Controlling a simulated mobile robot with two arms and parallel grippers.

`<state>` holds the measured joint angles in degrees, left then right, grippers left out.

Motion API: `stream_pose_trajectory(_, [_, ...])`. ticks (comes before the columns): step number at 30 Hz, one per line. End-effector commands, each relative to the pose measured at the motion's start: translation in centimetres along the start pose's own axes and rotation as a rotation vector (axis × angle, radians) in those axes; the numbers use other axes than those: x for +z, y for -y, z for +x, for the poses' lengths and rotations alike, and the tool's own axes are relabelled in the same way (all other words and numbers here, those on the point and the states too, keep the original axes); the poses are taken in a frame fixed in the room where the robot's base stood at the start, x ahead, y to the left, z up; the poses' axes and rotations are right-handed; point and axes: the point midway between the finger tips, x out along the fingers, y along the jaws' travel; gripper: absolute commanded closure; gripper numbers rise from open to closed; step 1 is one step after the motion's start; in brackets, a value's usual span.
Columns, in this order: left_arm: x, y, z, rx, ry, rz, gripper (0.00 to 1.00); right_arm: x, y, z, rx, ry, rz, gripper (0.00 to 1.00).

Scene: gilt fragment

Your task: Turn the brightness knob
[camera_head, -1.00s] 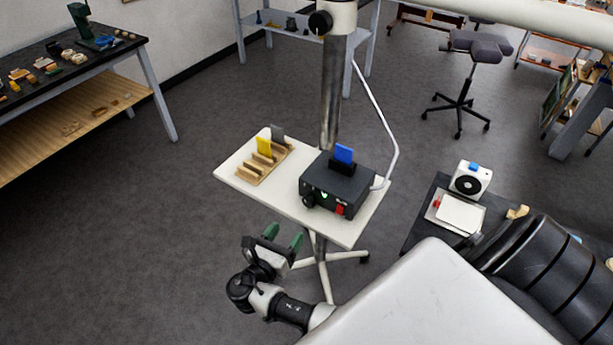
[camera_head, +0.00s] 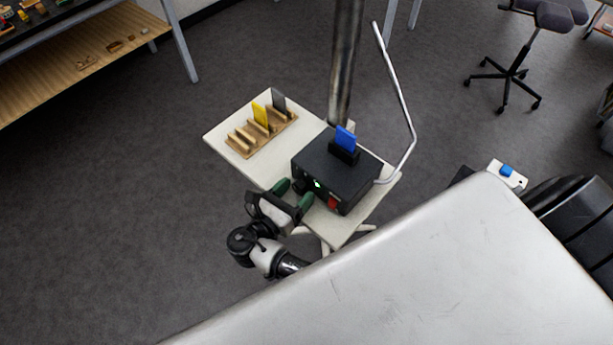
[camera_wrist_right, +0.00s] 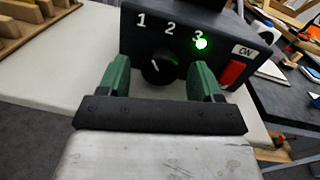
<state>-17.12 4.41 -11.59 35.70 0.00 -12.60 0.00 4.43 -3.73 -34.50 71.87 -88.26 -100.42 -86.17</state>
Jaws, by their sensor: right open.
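The black control box (camera_head: 337,165) stands on a small white table, with a blue card (camera_head: 345,139) upright in its top slot. In the right wrist view its front shows a dark round knob (camera_wrist_right: 160,68) below the marks 1, 2 and 3. The knob's white pointer line tilts up and to the left. A green light (camera_wrist_right: 201,44) glows beside the 3. My right gripper (camera_head: 293,195) is open, its green fingers in front of the box. In the wrist view the fingers (camera_wrist_right: 160,78) stand either side of the knob, with gaps showing. My left gripper is out of view.
A red switch (camera_wrist_right: 232,72) labelled ON is right of the knob. A wooden rack (camera_head: 262,131) with yellow and grey cards stands left on the white table (camera_head: 225,134). A metal post (camera_head: 345,70) and a bent pale tube (camera_head: 400,100) rise behind the box.

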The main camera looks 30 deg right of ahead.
Motion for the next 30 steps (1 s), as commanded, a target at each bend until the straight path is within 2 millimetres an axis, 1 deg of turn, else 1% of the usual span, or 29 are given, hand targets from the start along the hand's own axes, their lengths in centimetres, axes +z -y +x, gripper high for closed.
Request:
stream_pose_trajectory(3, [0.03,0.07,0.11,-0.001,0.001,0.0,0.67,-0.02,0.02,-0.36,0.0,-0.001,0.0,0.35])
stream_pose_trajectory(11, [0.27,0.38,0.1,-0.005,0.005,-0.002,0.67,0.02,0.03,-0.41,0.0,-0.001,0.0,0.35])
stream_pose_trajectory(12, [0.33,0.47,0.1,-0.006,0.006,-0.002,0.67,0.02,0.03,-0.4,0.0,-0.001,0.0,0.37])
stream_pose_trajectory(14, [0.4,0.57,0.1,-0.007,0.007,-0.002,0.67,0.02,0.03,-0.4,0.0,-0.001,0.0,0.46])
stream_pose_trajectory(21, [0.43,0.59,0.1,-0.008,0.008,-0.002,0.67,0.01,0.03,-0.36,0.0,-0.001,0.0,0.83])
stream_pose_trajectory(22, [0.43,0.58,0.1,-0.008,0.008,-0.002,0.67,0.01,0.03,-0.36,0.0,-0.001,0.0,0.85])
stream_pose_trajectory(25, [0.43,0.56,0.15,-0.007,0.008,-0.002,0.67,-0.02,0.02,-0.35,-0.001,0.001,0.022,0.85])
stream_pose_trajectory(30, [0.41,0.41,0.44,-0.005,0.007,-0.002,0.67,-0.07,-0.02,-0.34,-0.003,0.011,0.165,0.85])
